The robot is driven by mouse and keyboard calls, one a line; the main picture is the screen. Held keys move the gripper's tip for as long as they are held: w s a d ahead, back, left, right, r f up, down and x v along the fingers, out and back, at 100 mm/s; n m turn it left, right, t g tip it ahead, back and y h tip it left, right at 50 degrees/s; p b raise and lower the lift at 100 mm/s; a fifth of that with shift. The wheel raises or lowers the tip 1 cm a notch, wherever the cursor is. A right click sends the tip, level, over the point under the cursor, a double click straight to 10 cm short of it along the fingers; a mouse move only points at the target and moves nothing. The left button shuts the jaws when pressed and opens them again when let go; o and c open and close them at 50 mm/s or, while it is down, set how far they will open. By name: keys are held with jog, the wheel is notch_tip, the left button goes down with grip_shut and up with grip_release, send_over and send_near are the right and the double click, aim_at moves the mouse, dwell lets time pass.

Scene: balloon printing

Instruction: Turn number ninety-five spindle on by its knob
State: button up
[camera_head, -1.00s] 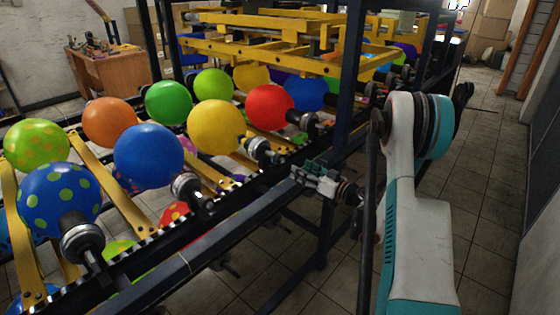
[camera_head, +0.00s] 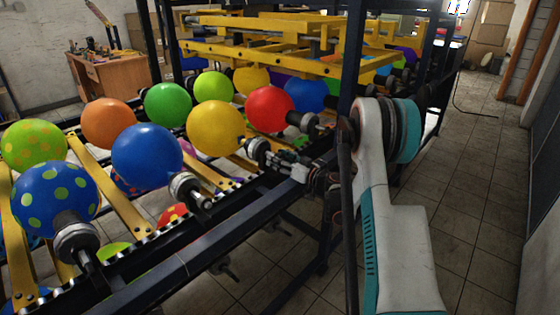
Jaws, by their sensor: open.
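The yellow balloon's spindle (camera_head: 255,149) is closest to my gripper (camera_head: 273,160). My gripper is open and points left, with its fingertips at or very near that spindle's outer end; I cannot tell whether they touch. The fingers partly hide this end. Other spindles are at the blue balloon (camera_head: 188,190), the red balloon (camera_head: 303,122) and the dotted blue balloon (camera_head: 76,236). No numbers are legible, so I cannot tell which spindle is ninety-five.
A dark rail (camera_head: 190,250) runs along the machine's near side below the spindles. A dark upright post (camera_head: 345,85) stands just beyond my arm. Yellow frames (camera_head: 270,48) lie behind the balloons. The tiled floor (camera_head: 475,190) at right is largely clear.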

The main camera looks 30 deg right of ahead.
jog(key=c, duration=1.1)
jog(key=shift+m, duration=0.3)
jog(key=m+b, duration=0.1)
jog(key=m, duration=0.2)
jog(key=shift+m, duration=0.3)
jog(key=m, duration=0.4)
jog(key=shift+m, duration=0.3)
jog(key=m, duration=0.4)
jog(key=shift+m, duration=2.5)
jog(key=shift+f, duration=0.1)
